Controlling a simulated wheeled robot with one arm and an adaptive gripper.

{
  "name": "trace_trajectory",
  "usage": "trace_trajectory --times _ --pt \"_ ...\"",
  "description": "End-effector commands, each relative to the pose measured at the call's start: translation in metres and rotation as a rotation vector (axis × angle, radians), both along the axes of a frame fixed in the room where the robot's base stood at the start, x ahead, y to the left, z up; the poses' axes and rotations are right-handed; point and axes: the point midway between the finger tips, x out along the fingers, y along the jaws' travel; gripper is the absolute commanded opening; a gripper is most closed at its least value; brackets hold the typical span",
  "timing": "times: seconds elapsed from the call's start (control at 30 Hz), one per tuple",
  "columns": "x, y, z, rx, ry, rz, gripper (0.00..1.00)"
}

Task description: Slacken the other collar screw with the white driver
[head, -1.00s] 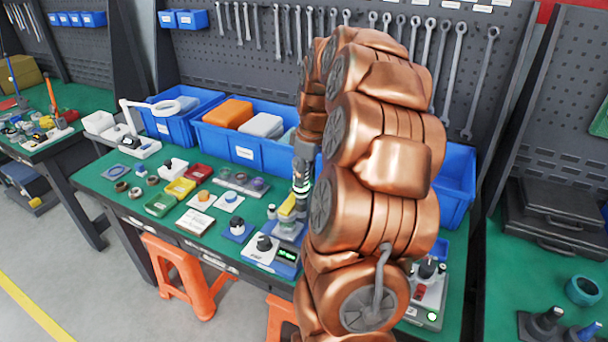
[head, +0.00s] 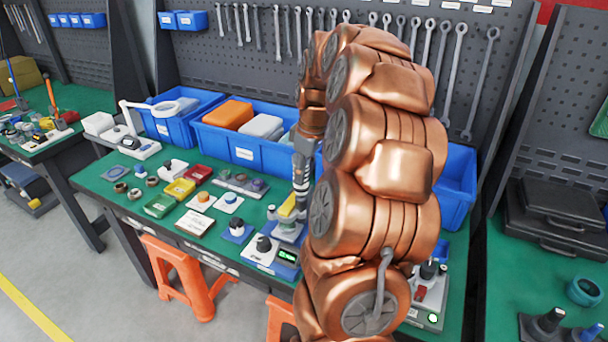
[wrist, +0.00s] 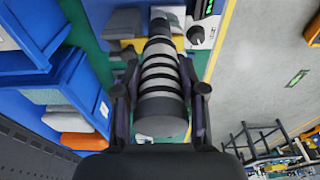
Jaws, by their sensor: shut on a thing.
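My gripper (wrist: 161,92) is shut on the driver (wrist: 158,78), whose thick handle is ringed in black and light grey, with a dark end cap towards the wrist camera. In the head view my gripper (head: 304,158) is above the small test fixture with a yellow block (head: 287,207), and the driver (head: 300,184) hangs roughly upright from it over that fixture. The driver's tip, the collar and its screws are hidden or too small to tell, so I cannot tell whether the tip touches a screw.
A white and blue unit with a black knob and green display (head: 265,246) stands close in front of the fixture. Blue bins (head: 246,150) stand behind.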

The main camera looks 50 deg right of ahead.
Motion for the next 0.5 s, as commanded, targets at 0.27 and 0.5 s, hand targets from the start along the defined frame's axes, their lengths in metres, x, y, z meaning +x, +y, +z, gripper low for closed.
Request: trace_trajectory --times 0.27,0.5 --pt "0.001 -0.001 0.012 -0.003 -0.004 -0.002 0.0" --pt "0.001 -0.001 0.025 -0.002 -0.005 -0.002 0.0"
